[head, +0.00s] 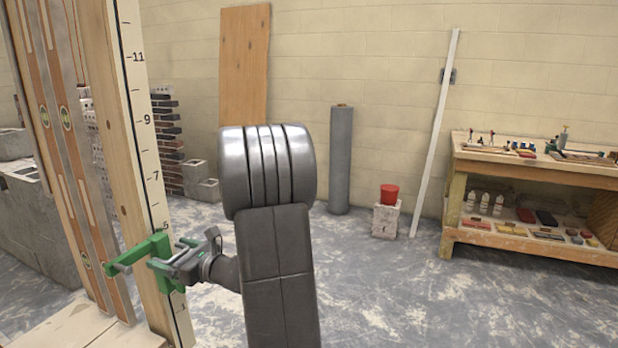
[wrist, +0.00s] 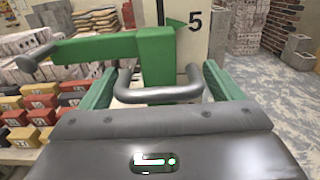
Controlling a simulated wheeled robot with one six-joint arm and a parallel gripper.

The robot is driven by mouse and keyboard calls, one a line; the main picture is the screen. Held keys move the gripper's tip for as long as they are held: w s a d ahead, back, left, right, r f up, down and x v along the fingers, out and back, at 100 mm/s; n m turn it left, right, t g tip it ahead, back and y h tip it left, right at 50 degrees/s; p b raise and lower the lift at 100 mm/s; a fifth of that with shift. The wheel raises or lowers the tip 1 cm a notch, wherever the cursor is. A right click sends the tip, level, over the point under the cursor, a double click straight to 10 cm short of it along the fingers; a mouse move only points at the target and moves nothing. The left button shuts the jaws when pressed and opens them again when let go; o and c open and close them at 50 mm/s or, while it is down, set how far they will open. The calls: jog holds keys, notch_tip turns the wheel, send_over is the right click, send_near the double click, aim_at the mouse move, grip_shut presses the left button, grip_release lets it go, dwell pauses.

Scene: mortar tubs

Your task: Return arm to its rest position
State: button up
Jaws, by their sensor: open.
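My gripper (head: 176,259) is at the left in the head view, at the front of a green clamp (head: 143,249) on a wooden pole with numbered marks (head: 132,130). In the wrist view my two green fingers (wrist: 158,88) are apart. The grey loop handle (wrist: 160,97) of the green clamp (wrist: 158,60) lies between them. I cannot tell whether a finger touches it. The clamp's arm reaches left to a grey knob, and the mark 5 shows beside it on the pole (wrist: 194,35).
Spirit levels (head: 66,115) lean left of the pole. Coloured blocks (wrist: 40,105) lie close at the left in the wrist view. The floor at right is clear.

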jog(key=v, duration=1.4)
jog(key=x, duration=1.4)
jog(key=shift+a, duration=0.15)
jog(key=shift+w+r+p, duration=0.15)
jog(key=shift+r+p, duration=0.55)
jog(key=shift+p, duration=0.05)
notch_tip(320, 180, up, 19)
jog(key=p, duration=1.6)
jog(key=b+v, duration=0.2)
jog(key=v, duration=1)
jog(key=shift+f, duration=0.25)
